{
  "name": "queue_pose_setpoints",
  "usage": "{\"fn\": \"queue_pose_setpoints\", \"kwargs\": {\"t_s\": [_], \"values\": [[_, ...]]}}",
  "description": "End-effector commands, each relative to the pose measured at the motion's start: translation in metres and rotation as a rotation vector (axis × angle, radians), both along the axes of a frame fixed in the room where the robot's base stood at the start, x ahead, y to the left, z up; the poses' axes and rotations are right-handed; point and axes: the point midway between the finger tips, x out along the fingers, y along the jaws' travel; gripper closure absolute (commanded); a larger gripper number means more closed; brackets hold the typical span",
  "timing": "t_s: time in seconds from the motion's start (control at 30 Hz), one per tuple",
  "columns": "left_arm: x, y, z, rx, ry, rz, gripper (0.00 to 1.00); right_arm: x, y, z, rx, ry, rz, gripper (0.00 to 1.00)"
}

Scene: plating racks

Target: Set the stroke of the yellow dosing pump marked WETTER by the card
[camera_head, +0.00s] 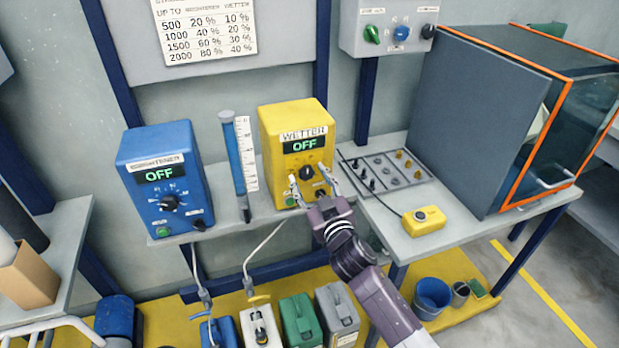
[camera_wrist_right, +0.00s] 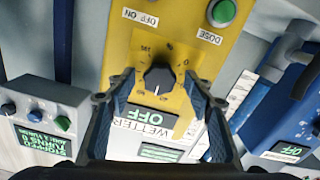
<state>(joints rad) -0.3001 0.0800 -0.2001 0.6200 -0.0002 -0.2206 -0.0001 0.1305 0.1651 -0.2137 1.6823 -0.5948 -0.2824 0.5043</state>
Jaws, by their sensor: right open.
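The yellow dosing pump (camera_head: 268,128) marked WETTER stands on the shelf, its display (camera_head: 305,145) reading OFF. Its black stroke knob (camera_head: 306,172) also shows in the wrist view (camera_wrist_right: 158,77), where the pump (camera_wrist_right: 120,42) appears upside down. My right gripper (camera_head: 309,183) is open, with one finger on each side of the knob; I cannot tell whether they touch it. The fingers also show in the wrist view (camera_wrist_right: 158,88). The card (camera_head: 207,30) on the wall lists 500, 1000, 1500 and 2000 against WETTER 10%, 20%, 30% and 40%. My left gripper is out of view.
The blue pump (camera_head: 150,150) stands left, also reading OFF, with a blue measuring tube (camera_head: 232,150) between the pumps. A yellow box with a black button (camera_head: 424,220) and a plate of small parts (camera_head: 385,170) lie right. Below are several jugs (camera_head: 299,318).

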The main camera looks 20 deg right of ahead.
Motion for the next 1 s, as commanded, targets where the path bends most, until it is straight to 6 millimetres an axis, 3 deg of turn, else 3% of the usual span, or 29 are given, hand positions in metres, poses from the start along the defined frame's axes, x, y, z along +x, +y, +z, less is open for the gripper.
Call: {"fn": "queue_pose_setpoints", "kwargs": {"t_s": [0.2,0.57,1.0], "values": [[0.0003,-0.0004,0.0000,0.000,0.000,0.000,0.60,0.0000,0.0002,-0.0004,0.000,0.000,0.000,0.54],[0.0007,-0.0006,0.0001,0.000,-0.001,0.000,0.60,-0.0002,0.0002,-0.0005,0.000,0.001,0.000,0.94],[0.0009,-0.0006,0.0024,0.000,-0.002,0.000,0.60,-0.0002,0.0001,-0.0001,-0.100,-0.002,0.001,0.94]]}}
